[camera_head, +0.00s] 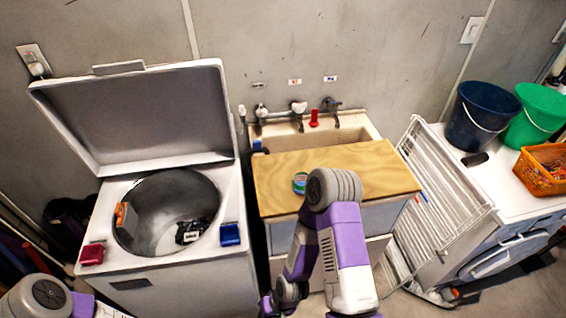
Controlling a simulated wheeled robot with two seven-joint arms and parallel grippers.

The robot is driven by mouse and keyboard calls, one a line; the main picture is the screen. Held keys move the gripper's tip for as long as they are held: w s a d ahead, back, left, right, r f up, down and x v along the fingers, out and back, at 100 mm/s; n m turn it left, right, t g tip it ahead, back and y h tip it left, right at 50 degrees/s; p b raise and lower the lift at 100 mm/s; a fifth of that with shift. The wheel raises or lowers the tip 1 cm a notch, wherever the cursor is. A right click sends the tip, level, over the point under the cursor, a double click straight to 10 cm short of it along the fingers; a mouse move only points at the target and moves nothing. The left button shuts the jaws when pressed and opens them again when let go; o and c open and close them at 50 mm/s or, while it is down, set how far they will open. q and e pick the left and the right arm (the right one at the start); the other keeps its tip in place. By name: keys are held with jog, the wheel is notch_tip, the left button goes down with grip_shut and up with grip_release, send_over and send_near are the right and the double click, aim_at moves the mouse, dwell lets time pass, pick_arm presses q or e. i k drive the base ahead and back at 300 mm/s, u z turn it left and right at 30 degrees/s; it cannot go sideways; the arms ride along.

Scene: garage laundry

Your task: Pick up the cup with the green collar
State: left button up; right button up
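A small round thing with a green and blue rim, likely the cup with the green collar (299,183), is on the wooden board (385,170) over the sink. The joint of my purple and grey arm stands just right of it in the picture and may hide part of it. That arm rises from the bottom middle and bends back down, so its gripper is below the picture edge. Only a piece of my other arm shows at the bottom left, and its gripper is out of view.
An open top-loading washer (240,190) stands left, its lid raised. Taps (298,108) and a red item (314,118) are behind the board. A white drying rack (440,190) leans at right, beside a white machine carrying blue (480,112) and green (545,105) buckets and an orange basket (540,172).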

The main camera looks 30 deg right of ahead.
aim_at(298, 182)
jog(key=k, duration=1.05)
jog(key=u, duration=0.75)
jog(key=i, duration=0.85)
jog(key=z, duration=0.75)
